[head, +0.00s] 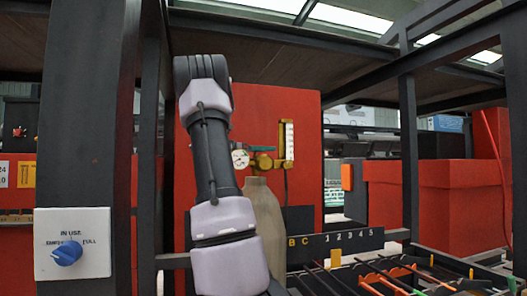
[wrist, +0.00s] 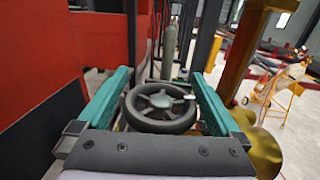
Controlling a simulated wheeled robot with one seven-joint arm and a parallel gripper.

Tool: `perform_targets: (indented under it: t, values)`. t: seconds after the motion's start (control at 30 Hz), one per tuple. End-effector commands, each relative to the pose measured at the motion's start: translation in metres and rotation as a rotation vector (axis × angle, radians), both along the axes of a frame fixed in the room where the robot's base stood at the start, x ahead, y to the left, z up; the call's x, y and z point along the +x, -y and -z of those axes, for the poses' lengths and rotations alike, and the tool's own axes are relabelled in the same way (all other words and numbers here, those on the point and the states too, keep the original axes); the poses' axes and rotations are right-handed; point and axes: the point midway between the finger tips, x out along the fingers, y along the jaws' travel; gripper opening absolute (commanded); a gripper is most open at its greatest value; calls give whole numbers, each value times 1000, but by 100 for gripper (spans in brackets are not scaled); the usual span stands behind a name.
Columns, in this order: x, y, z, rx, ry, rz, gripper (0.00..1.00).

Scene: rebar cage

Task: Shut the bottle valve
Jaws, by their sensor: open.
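The bottle valve's round black handwheel (wrist: 160,101) shows in the middle of the wrist view. My gripper (wrist: 158,76) is open, with one teal finger on each side of the wheel. I cannot tell whether either finger touches the rim. In the head view the tan-grey gas bottle (head: 263,222) stands upright before a red panel, partly behind my arm. A brass regulator (head: 263,162) with a round white gauge (head: 240,158) sits at its top.
A brass body (wrist: 262,150) lies close to the right finger in the wrist view. A red panel (head: 305,110) stands behind the bottle. A dark upright post (head: 80,120) and a white plate with a blue knob (head: 66,253) are at left. A numbered rack (head: 335,241) is low right.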

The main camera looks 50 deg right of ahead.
Motion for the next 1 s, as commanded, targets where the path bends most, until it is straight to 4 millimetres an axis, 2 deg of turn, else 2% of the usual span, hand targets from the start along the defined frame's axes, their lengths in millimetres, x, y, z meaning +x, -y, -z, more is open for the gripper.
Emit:
perform_targets:
  t: [0.23, 0.37, 0.4, 0.43, 0.77, 1.0]
  values:
    - [0, 1, 0, 0, 0, -1, 100]
    - [0, 1, 0, 0, 0, -1, 50]
    - [0, 1, 0, 0, 0, -1, 35]
    - [0, 1, 0, 0, 0, -1, 28]
    - [-1, 1, 0, -1, -2, 51, 28]
    - [-4, -2, 0, -5, -3, 202, 28]
